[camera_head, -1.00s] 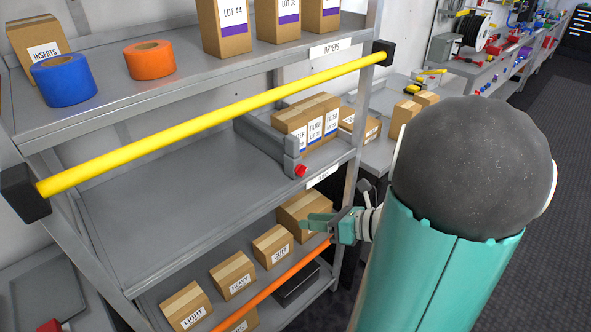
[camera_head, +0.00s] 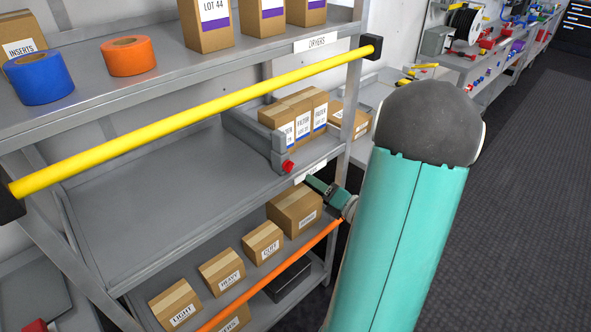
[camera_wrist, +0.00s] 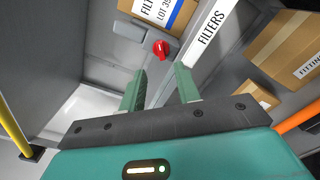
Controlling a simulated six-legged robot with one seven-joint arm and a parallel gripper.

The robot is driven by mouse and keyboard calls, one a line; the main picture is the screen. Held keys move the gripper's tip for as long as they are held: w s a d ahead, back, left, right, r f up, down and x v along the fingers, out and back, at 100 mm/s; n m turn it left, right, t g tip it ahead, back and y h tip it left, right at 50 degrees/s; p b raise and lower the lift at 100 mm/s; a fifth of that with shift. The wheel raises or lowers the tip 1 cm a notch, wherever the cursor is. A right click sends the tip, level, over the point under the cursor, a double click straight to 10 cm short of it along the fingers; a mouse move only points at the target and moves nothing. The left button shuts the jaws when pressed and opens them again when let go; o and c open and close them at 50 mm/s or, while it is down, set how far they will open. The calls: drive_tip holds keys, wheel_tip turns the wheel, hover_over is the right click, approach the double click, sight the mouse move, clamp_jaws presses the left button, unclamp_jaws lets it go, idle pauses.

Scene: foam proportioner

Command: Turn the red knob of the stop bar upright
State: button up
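The red knob (camera_head: 288,167) sits at the front end of the grey stop bar (camera_head: 250,139), which runs along the middle shelf beside the filter boxes. In the wrist view the red knob (camera_wrist: 161,48) lies ahead of my fingertips, a little above the gap between them. My gripper (camera_head: 312,183) is just below and right of the knob in the head view, apart from it. The wrist view shows my gripper (camera_wrist: 160,80) open and empty, with two green fingers spread.
Filter boxes (camera_head: 300,115) stand behind the bar. A yellow rail (camera_head: 200,115) crosses the shelf front above, and an orange rail (camera_head: 270,278) crosses below. Boxes (camera_head: 262,243) line the lower shelf. The middle shelf (camera_head: 160,190) left of the bar is bare.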

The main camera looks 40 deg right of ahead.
sight(293, 167)
drive_tip(key=w, duration=0.8)
drive_tip(key=shift+w, duration=0.1)
clamp_jaws()
